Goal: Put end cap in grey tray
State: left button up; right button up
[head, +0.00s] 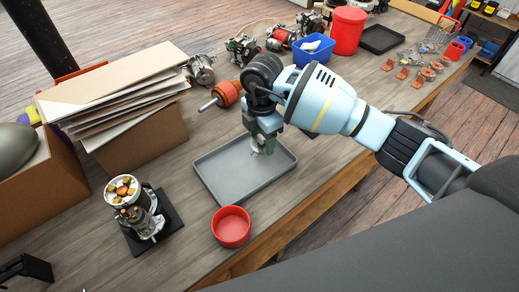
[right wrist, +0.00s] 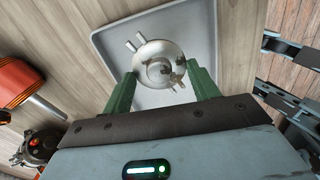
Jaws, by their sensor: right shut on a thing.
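The end cap (right wrist: 158,62) is a silvery round part with small lugs and a central hub. In the right wrist view it sits between the two green fingers of my right gripper (right wrist: 162,82), which is shut on it. The grey tray (right wrist: 112,58) lies behind the cap in that view. In the head view my right gripper (head: 267,147) points down over the upper right part of the grey tray (head: 228,178), with the cap mostly hidden by the fingers. The gap between cap and tray floor is hard to judge. The tray looks otherwise empty. My left gripper is not visible.
A red round dish (head: 231,228) stands just below the tray. An alternator assembly (head: 137,208) on a black plate is to the left, near a box of folders (head: 140,140). An orange-red rotor (head: 226,94) lies behind the tray. A blue bin (head: 312,50) stands farther back.

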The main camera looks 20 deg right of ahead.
aim_at(261, 157)
jog(key=shift+f, duration=2.45)
jog(key=shift+f, duration=0.15)
jog(key=o, duration=1)
notch_tip(261, 157, up, 12)
jog(key=shift+r+p, duration=0.15)
jog(key=shift+p, duration=0.15)
